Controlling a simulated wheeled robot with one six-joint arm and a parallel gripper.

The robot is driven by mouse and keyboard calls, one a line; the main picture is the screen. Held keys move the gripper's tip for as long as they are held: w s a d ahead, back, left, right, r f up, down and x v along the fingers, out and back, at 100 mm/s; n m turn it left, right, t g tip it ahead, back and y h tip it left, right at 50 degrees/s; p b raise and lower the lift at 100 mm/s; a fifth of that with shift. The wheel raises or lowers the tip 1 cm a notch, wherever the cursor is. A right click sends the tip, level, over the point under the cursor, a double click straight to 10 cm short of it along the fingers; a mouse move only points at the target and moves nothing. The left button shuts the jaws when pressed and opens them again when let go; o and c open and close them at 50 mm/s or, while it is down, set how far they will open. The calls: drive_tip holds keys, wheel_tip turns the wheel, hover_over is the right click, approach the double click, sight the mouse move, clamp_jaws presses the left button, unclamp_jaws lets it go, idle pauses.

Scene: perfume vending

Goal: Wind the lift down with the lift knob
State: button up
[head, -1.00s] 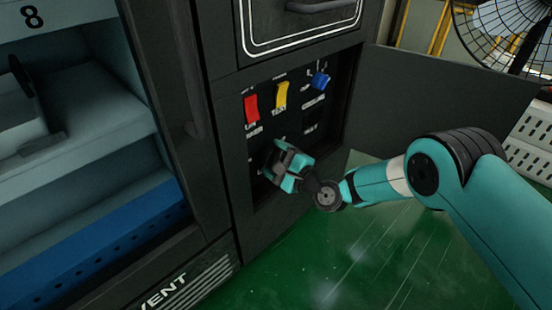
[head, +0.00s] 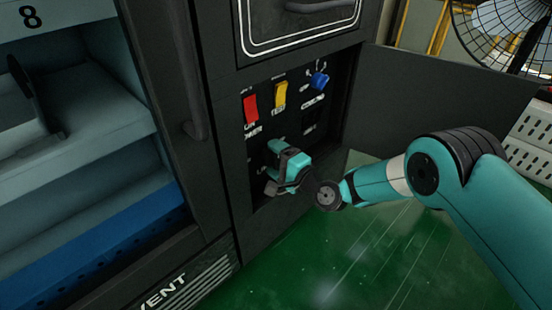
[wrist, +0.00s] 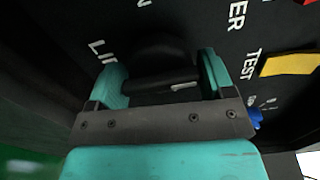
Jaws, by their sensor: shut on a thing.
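The lift knob (wrist: 160,82) is dark with a white mark on its bar. It sits on the black control panel (wrist: 270,35) beside a partly hidden label starting "LI". My gripper (wrist: 161,75) is shut on it in the wrist view, one teal finger on each side of the bar. In the head view my gripper (head: 280,168) is at the lower left of the panel recess and is turned about its own axis. It hides the knob there.
Above my gripper are a red switch (head: 250,107), a yellow switch (head: 280,96) and a blue knob (head: 319,80). The open panel door (head: 430,100) stands to the right. A bay marked 8 (head: 60,150), holding a grey part with a dark upright piece, is at left.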

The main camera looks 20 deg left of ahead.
drive_tip(key=o, duration=0.9)
drive_tip(key=shift+a, duration=0.1)
drive_tip(key=p+v, duration=1.7)
drive_tip(key=p, duration=0.5)
drive_tip(key=shift+d, duration=0.25)
